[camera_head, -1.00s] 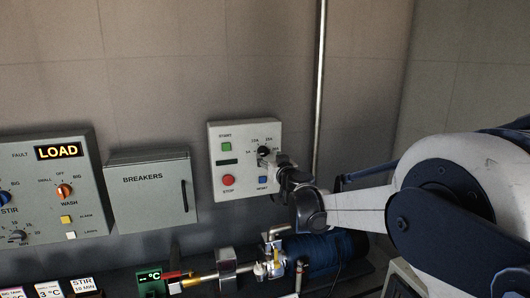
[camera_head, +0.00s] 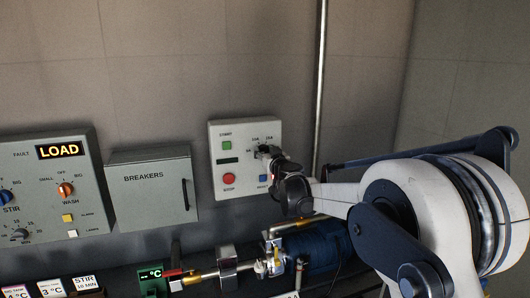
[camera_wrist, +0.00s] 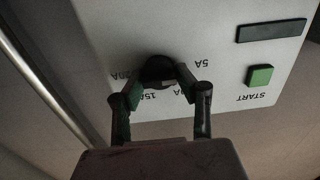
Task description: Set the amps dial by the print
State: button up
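The amps dial is a round black knob (camera_head: 263,149) on the pale grey start/stop panel (camera_head: 217,190). It shows upside down in the wrist view (camera_wrist: 157,69), with 5A, 15A and 20A marks around it; the remaining mark is hidden by a finger. My gripper (camera_wrist: 160,77) has one finger on each side of the knob, and both tips appear to touch it. In the head view my gripper (camera_head: 269,158) covers the knob's right part. The knob's pointer direction cannot be made out.
The panel has a green START button (camera_head: 227,145), a dark display and a red STOP button (camera_head: 228,178); a blue button (camera_head: 263,181) is close under my gripper. A breakers box (camera_head: 150,200) stands left. A vertical pipe (camera_head: 319,90) runs right. A blue motor (camera_head: 315,248) sits below.

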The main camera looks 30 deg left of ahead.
jog(key=c, duration=0.6)
jog(key=shift+m, duration=0.3)
jog(key=shift+f+m+b, duration=0.15)
jog(key=shift+m+b, duration=0.7)
jog(key=shift+m, duration=0.05)
jog(key=m+b, duration=0.2)
jog(key=m, duration=0.1)
jog(key=shift+d, duration=0.1)
jog(key=m+b, duration=0.2)
jog(key=m, duration=0.4)
jog(key=shift+w, duration=0.1)
jog(key=shift+m, duration=0.3)
jog(key=o, duration=1.1)
